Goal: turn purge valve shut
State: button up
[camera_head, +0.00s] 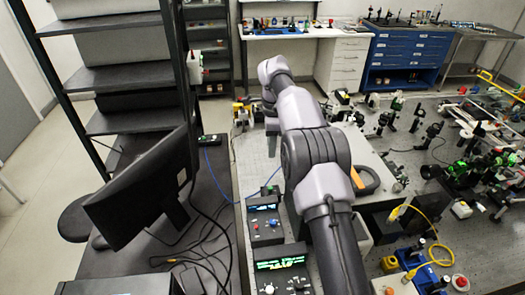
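My arm reaches away from the camera across the optical bench, and its far end bends down near the bench's left edge. My gripper (271,127) is small and dark there, partly behind my own arm, and its fingers cannot be made out. No handle position can be read at this size.
A black monitor (140,190) and loose cables are at left, beside a dark shelf rack (110,77). Control boxes with displays (283,268) stand near front centre. Optical mounts (470,172) crowd the bench (335,275) at right. A blue cabinet (407,52) stands at the back.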

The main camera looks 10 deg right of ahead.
aim_at(270, 188)
jog(key=shift+m, duration=0.8)
jog(key=f+b, duration=0.1)
jog(key=f, duration=0.6)
jog(key=f+b, duration=0.1)
jog(key=f, duration=0.6)
jog(key=w+f+b, duration=0.1)
jog(key=f, duration=0.5)
jog(key=shift+w+d+f, duration=0.1)
jog(key=shift+f, duration=0.3)
jog(key=shift+c, duration=0.2)
grip_shut()
